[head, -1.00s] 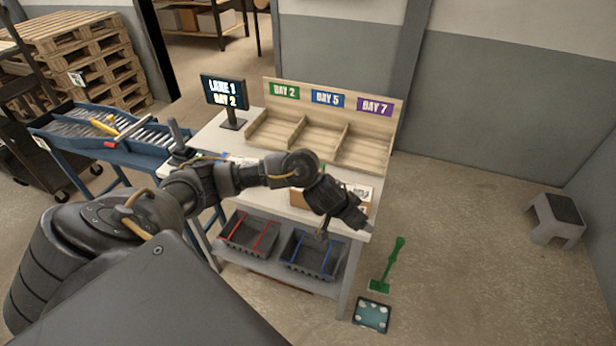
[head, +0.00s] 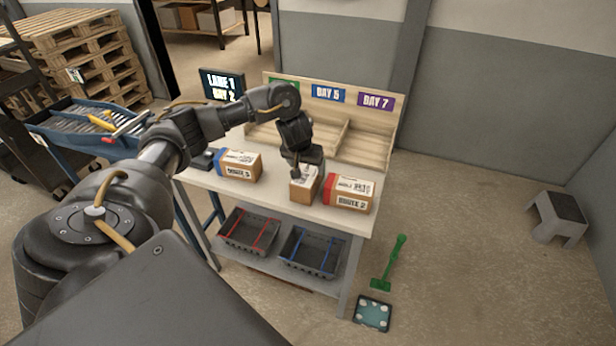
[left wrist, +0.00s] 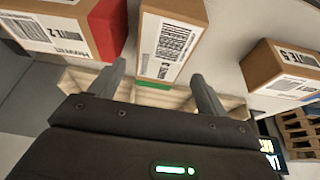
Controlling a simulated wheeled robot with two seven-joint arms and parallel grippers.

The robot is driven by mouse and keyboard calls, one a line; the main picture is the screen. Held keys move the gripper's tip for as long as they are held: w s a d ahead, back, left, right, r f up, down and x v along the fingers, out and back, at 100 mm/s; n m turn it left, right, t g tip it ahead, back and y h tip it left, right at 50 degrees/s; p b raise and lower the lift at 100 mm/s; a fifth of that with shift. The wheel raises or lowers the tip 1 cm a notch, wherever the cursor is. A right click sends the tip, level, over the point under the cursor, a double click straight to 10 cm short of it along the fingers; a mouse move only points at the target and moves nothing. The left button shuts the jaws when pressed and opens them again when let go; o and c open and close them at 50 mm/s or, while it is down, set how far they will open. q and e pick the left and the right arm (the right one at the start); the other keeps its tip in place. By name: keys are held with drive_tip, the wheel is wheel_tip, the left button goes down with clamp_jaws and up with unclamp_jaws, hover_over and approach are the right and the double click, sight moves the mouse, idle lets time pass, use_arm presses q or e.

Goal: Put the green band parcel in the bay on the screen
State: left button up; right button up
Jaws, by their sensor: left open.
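The green band parcel (head: 304,187) is a small brown box with a white label, standing on the table between two other parcels. In the left wrist view it (left wrist: 172,38) shows its label and green band between my fingers. My left gripper (left wrist: 157,70) is open and empty, pointing down just over this parcel; it also shows in the head view (head: 296,170). I cannot tell whether the fingers reach beside it. The DAY 2 bay (head: 262,133) is the leftmost and partly hidden by my left arm. My right gripper is out of view.
A blue-banded parcel (head: 240,165) stands to the left and a red-banded parcel (head: 349,192) close on the right. The DAY 5 sign (head: 328,95) and DAY 7 sign (head: 375,101) mark the other bays. Two grey bins (head: 248,232) sit on the lower shelf.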

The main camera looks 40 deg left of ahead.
sight(308, 171)
use_arm(q)
drive_tip(key=shift+x, duration=2.65)
drive_tip(key=shift+w+a+f, duration=0.2)
drive_tip(key=shift+w+f, duration=0.05)
drive_tip(key=shift+f, duration=0.1)
drive_tip(key=shift+r, duration=0.1)
drive_tip(key=c, duration=1.1)
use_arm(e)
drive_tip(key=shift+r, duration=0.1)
use_arm(q)
drive_tip(key=shift+r, duration=0.1)
